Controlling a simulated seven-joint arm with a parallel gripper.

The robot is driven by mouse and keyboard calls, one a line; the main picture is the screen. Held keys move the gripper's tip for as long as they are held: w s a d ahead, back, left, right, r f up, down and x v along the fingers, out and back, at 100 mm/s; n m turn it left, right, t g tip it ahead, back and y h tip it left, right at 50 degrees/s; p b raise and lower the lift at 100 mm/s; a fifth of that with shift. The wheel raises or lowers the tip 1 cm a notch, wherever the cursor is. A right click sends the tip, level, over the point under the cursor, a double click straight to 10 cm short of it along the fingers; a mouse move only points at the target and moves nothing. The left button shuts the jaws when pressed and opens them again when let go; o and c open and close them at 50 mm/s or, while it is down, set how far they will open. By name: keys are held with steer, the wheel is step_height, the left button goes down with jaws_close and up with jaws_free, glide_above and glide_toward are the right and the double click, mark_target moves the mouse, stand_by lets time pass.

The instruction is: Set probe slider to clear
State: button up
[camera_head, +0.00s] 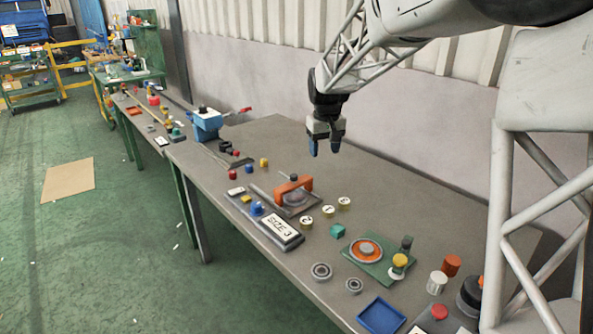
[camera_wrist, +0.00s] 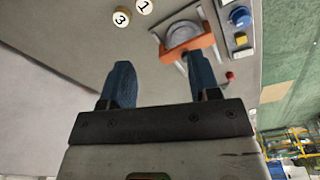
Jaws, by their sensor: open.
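My gripper (camera_head: 325,148) is open and empty, held above the bench toward the wall side; its blue fingers also show apart in the wrist view (camera_wrist: 159,72). The bridge also shows beyond my fingers in the wrist view (camera_wrist: 186,46). I cannot tell which part is the probe slider, and no "clear" mark is readable. My gripper touches nothing.
A panel with a blue knob (camera_head: 257,208), yellow button (camera_head: 246,199) and "SIZE 3" plate (camera_head: 282,229) lies beside the fixture. Numbered discs (camera_head: 328,211), a green plate (camera_head: 376,268) and a blue tray (camera_head: 381,316) stand nearer. The bench by the wall is clear.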

steer(key=n, duration=0.2)
glide_above(294, 175)
steer(key=shift+g, duration=0.3)
step_height(294, 175, down, 9)
steer(key=shift+w+f, duration=0.1)
steer(key=shift+f, duration=3.9)
steer(key=shift+c, duration=0.4)
jaws_close()
